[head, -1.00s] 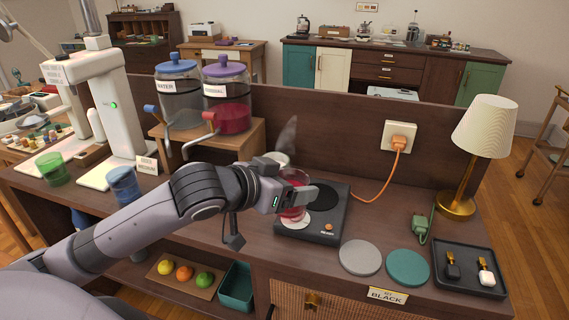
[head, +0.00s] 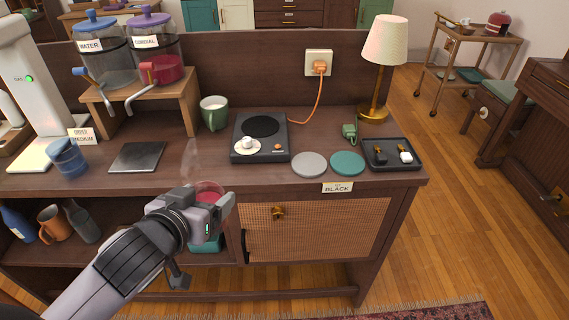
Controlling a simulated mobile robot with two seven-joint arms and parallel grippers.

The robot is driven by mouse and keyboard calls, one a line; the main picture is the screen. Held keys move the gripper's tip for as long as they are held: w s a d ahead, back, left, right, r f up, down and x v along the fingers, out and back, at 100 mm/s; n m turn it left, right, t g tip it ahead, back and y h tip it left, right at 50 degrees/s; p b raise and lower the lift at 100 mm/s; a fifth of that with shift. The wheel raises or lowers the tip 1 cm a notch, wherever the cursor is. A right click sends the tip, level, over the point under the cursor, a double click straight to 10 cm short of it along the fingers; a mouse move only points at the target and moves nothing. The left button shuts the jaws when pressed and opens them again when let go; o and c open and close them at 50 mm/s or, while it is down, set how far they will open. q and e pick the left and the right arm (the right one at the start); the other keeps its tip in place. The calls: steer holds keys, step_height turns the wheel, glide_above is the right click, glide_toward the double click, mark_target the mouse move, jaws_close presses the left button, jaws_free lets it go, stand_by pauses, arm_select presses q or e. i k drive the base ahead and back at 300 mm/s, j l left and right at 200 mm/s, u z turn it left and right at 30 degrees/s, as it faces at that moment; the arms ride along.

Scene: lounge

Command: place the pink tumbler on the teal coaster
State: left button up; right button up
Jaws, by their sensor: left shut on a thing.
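My left gripper (head: 222,203) is shut on the pink tumbler (head: 209,189), which is partly hidden by the gripper. It holds the tumbler in front of the counter's front edge, left of and nearer than the coasters. The teal coaster (head: 347,164) lies flat and bare on the counter, near its front edge at the right. My right gripper is not in view.
A grey coaster (head: 309,165) lies just left of the teal one. A black hotplate (head: 262,137) and a green mug (head: 213,114) stand behind. A black tray (head: 390,154) and a lamp (head: 384,62) are at the right.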

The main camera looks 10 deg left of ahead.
mark_target(347, 161)
steer(key=i+l+u, duration=0.2)
steer(key=l+u, duration=0.15)
steer(key=l, duration=0.3)
steer(key=i+l+u, duration=0.1)
steer(key=l+u, duration=0.3)
steer(key=l, duration=0.3)
steer(key=l+u, duration=0.35)
steer(key=l, duration=0.35)
